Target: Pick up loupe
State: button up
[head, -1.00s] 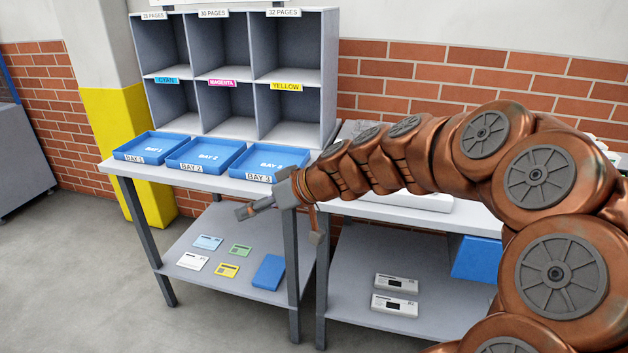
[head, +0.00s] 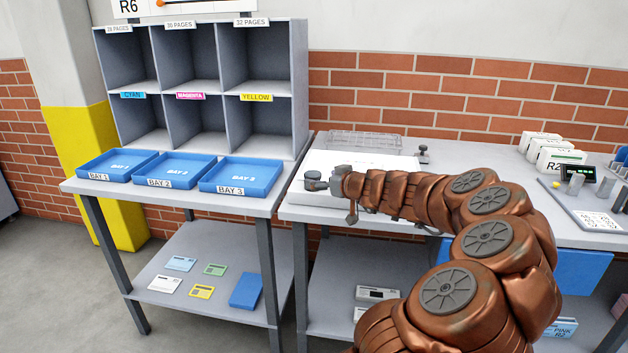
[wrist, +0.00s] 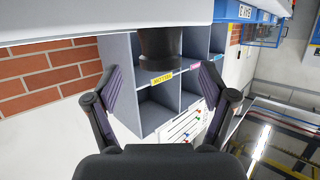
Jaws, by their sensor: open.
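The loupe (wrist: 160,50) shows in the wrist view as a dark, round, short cylinder, set against the white panel edge (wrist: 80,28) at the top of that picture. My gripper (wrist: 158,82) is open, with one finger on each side of the loupe's line and the loupe a little beyond the fingertips. No contact shows. In the head view my gripper (head: 324,181) is over the left end of the white light table (head: 365,163). A dark round shape at its tip there seems to be the loupe, partly mixed with the fingers.
Blue bay trays (head: 239,176) stand on the left table, below the grey pigeonhole rack (head: 270,55). A clear tray (head: 365,141) and a small dark device (head: 423,154) lie behind my arm. White boxes (head: 555,158) stand at right.

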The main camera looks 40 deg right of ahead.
aim_at(318, 178)
jog(key=shift+w+f, duration=0.1)
jog(key=shift+w, duration=0.6)
jog(key=shift+p+x, duration=0.7)
jog(key=shift+x, duration=1.3)
jog(key=shift+s, duration=0.1)
jog(key=c, duration=1.3)
